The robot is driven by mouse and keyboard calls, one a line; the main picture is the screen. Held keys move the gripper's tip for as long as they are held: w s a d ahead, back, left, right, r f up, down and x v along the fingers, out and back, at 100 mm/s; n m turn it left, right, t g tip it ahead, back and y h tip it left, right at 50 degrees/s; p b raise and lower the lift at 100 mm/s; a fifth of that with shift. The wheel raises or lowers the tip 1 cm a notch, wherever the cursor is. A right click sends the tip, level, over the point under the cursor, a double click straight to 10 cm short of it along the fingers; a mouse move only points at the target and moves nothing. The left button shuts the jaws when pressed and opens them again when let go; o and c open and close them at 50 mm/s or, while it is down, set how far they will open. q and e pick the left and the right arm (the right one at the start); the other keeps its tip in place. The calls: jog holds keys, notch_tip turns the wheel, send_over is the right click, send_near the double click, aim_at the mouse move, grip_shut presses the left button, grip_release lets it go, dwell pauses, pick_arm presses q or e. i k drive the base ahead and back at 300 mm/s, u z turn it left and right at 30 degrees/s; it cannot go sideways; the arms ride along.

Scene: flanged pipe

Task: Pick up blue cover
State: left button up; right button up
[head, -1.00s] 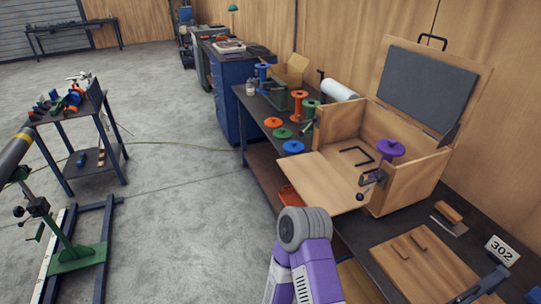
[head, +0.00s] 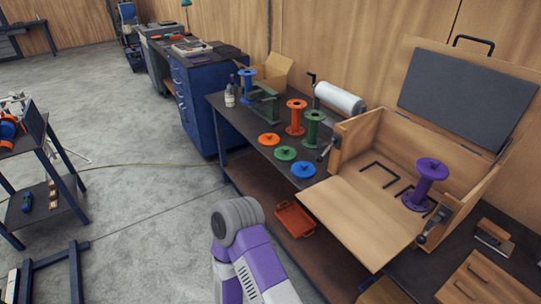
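The blue cover (head: 303,170) is a flat round disc with a small dark knob on top. It lies on the dark workbench (head: 240,122), near the bench's front edge and just left of the wooden box's lowered front flap. A green cover (head: 285,153) and an orange cover (head: 269,140) lie in a row behind it. A purple arm link of mine with a grey joint rises at the bottom centre, well short of the blue cover. Neither of my grippers shows in the head view.
An open wooden box (head: 352,214) holds a purple flanged pipe (head: 428,182). Orange (head: 296,117), green (head: 313,130) and blue (head: 242,86) flanged pipes stand behind the covers. An orange tray (head: 295,219) is on the lower shelf.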

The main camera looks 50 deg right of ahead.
aim_at(302, 170)
jog(key=z, duration=0.2)
jog(key=i, duration=1.95)
jog(key=z, duration=1.6)
jog(key=i, duration=1.05)
jog(key=z, duration=1.1)
